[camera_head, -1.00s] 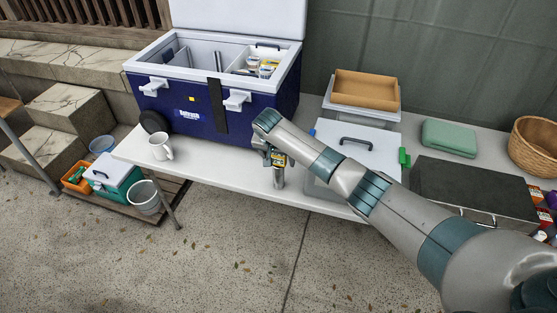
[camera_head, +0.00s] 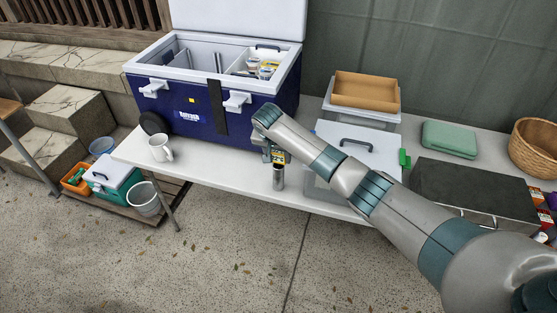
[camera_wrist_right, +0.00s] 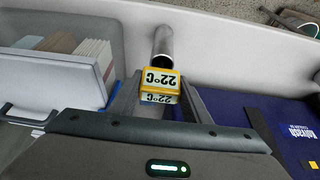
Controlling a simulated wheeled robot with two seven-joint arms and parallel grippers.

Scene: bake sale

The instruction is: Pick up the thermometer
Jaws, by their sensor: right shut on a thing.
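The thermometer (camera_wrist_right: 160,82) is a small yellow block with a pale display reading 22°C. In the wrist view it sits between the two fingers of my right gripper (camera_wrist_right: 158,102), which is shut on it. In the head view the thermometer (camera_head: 279,158) shows partly below my right wrist, close to the front of the blue cooler (camera_head: 190,115). A metal cylinder (camera_wrist_right: 163,45) stands just beyond it in the wrist view; it also shows below the thermometer in the head view (camera_head: 278,178). My left gripper is not in view.
A white mug (camera_head: 160,148) stands on the white table (camera_head: 215,162) left of my gripper. A lidded clear box (camera_head: 345,145) stands right of it, with a dark case (camera_head: 470,190) farther right. The table's front edge is near the cylinder.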

